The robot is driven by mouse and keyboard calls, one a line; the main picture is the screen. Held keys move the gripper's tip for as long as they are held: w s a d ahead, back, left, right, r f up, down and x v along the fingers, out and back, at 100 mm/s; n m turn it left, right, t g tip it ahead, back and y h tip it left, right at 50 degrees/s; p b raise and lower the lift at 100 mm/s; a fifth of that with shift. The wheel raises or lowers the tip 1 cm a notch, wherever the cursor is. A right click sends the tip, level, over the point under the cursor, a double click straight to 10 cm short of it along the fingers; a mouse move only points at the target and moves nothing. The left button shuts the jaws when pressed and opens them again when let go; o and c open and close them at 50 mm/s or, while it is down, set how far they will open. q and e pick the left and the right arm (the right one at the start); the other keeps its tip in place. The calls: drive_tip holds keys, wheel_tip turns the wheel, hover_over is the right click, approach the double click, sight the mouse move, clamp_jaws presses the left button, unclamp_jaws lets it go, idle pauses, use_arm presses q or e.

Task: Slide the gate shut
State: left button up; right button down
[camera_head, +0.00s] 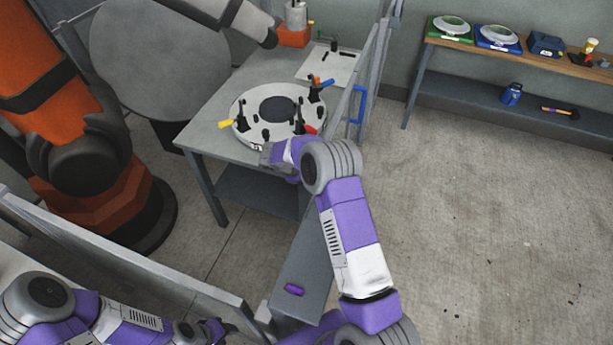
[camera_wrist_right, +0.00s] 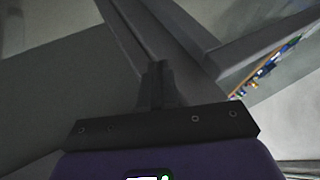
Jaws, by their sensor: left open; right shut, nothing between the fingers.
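The gate (camera_head: 372,65) is a grey framed panel at the right side of the work table, with an upright blue handle (camera_head: 361,105). My right arm crosses in front of its lower part, so its near end is hidden. My right gripper, shut and empty, is left of the handle and apart from it, by the table's front edge; its dark fingers (camera_wrist_right: 156,85) show together in the right wrist view, in front of grey bars.
The table (camera_head: 205,125) carries a round white mould (camera_head: 245,127) with clamps and coloured knobs. An orange robot arm (camera_head: 75,150) stands left. A grey fence rail (camera_head: 130,265) crosses the lower left. A shelf bench (camera_head: 430,42) stands at the back right. The floor at right is clear.

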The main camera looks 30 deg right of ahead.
drive_tip(key=shift+s+a+f, duration=0.1)
drive_tip(key=s+a+r+p, duration=0.1)
drive_tip(key=s+a+r, duration=0.1)
drive_tip(key=a+r, duration=0.6)
drive_tip(key=shift+s+a+p, duration=0.3)
drive_tip(key=shift+s+a, duration=0.05)
drive_tip(key=shift+a, duration=0.15)
